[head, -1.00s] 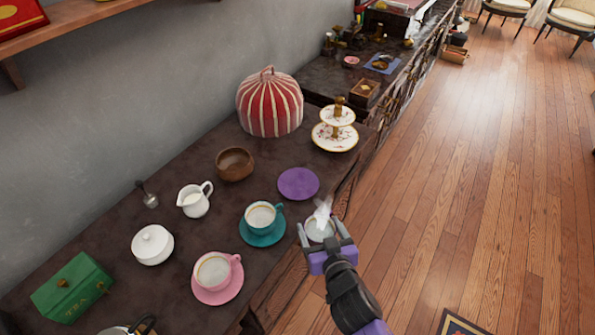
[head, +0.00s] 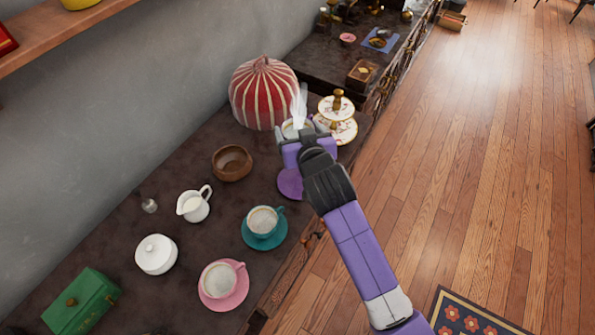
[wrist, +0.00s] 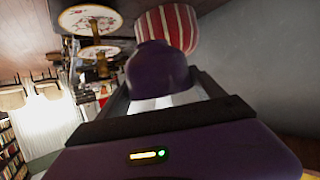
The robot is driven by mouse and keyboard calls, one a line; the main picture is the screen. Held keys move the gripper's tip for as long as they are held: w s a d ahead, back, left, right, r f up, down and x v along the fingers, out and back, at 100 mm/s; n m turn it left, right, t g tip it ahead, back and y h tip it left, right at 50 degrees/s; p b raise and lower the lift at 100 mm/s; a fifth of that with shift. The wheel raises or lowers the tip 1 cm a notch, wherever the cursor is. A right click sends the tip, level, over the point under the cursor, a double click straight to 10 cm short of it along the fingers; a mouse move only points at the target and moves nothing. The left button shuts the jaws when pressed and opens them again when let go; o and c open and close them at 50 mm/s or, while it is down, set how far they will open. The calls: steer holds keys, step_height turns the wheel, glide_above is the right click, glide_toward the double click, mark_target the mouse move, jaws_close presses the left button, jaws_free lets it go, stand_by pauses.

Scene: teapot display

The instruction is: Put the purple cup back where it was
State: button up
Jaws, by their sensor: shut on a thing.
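My gripper (head: 300,131) is shut on the purple cup, which is held above the far end of the table, in front of the striped cosy. In the wrist view the purple cup (wrist: 157,70) fills the space between the fingers. In the head view its pale inside and rising steam show, and my gripper hides most of its outside. The purple saucer (head: 290,184) lies empty on the table, below the gripper in the picture and partly covered by my arm.
The red striped cosy (head: 263,95) and the tiered stand (head: 340,131) are close to the gripper. A wooden bowl (head: 231,163), a white jug (head: 194,206), a teal cup (head: 263,221) and a pink cup (head: 220,279) stand nearer. The table's right edge drops to the wooden floor.

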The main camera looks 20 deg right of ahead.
step_height(320, 180, down, 13)
steer(key=shift+f, duration=0.1)
steer(key=shift+f+b, duration=0.65)
steer(key=shift+f, duration=1.4)
steer(key=shift+f, duration=0.2)
steer(key=o, duration=1.8)
steer(key=shift+r, duration=0.1)
steer(key=shift+r, duration=0.2)
steer(key=v, duration=1.2)
steer(key=shift+s+f, duration=0.1)
steer(key=shift+f, duration=0.1)
